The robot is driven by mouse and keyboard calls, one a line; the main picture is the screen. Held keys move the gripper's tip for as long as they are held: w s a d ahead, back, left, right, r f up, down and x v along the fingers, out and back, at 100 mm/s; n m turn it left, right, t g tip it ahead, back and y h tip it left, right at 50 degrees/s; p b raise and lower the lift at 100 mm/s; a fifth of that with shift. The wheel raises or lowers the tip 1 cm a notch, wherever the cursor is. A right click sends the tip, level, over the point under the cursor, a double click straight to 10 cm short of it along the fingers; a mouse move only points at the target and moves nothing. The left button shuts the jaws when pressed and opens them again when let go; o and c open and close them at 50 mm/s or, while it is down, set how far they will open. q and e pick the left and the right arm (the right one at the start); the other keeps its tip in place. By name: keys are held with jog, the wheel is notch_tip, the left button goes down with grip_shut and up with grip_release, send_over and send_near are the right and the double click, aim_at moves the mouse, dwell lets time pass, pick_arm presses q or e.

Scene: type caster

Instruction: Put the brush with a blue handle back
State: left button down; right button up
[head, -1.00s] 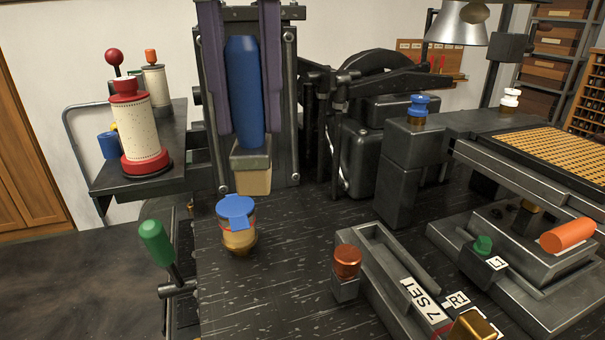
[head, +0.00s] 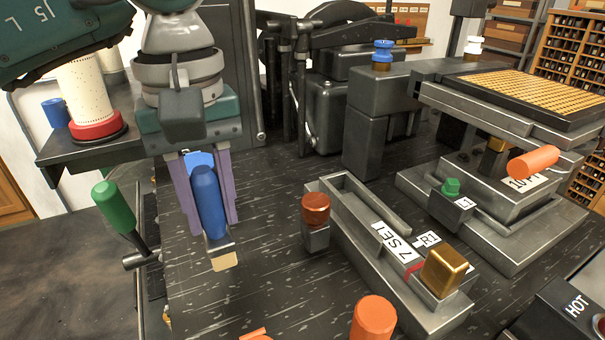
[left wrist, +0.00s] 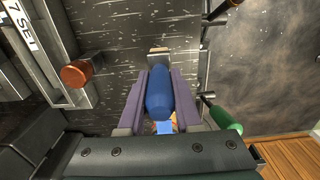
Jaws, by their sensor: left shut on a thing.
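The brush has a blue handle (head: 207,200), a metal ferrule and a short tan bristle end (head: 224,263) that points down. My left gripper (head: 214,226) is shut on the handle, with a purple finger on each side. The brush hangs in front of the dark speckled table; I cannot tell its height above it. In the left wrist view the blue handle (left wrist: 159,92) lies between the two fingers. A jar with a blue top (head: 199,159) is mostly hidden behind the gripper and brush. My right gripper is not in view.
A green-handled lever (head: 114,207) stands at the left edge. A copper knob (head: 316,208) and a grey metal channel (head: 362,240) marked "7 SET" are to the right. An orange cylinder (head: 373,318) is at the front. Bare tabletop (head: 270,260) lies between.

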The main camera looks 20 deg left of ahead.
aim_at(218, 237)
pick_arm(q)
jog(key=shift+f, duration=2.15)
jog(key=shift+f, duration=0.2)
jog(key=c, duration=0.6)
grip_release()
notch_tip(218, 237, up, 12)
jog(key=shift+r+b, duration=0.25)
jog(key=shift+b, duration=0.15)
